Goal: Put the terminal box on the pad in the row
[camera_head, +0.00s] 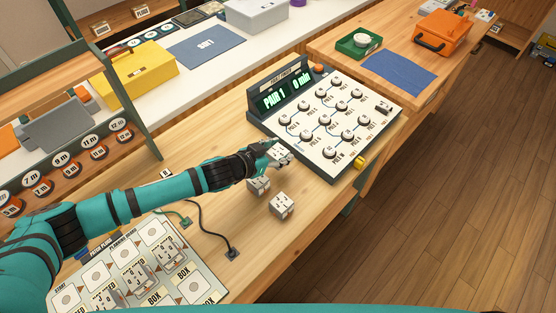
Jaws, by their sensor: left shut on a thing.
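My left arm reaches from the left over the bench, and its left gripper (272,153) is shut on a small white terminal box (281,155), partly hidden by the fingers. Two similar pale boxes are on the bench below it, one (258,186) just under the gripper and one (282,205) further to the right. The planning board (208,272) with its row of pads lies at the lower left, partly covered by my arm. Some pads carry boxes and one near pad (152,233) looks bare. My right gripper is out of view.
A console (325,120) with a green display and several dials stands just beyond the gripper. A black cable (205,225) runs over the bench near the board. A rack of reels (75,165) is at the left.

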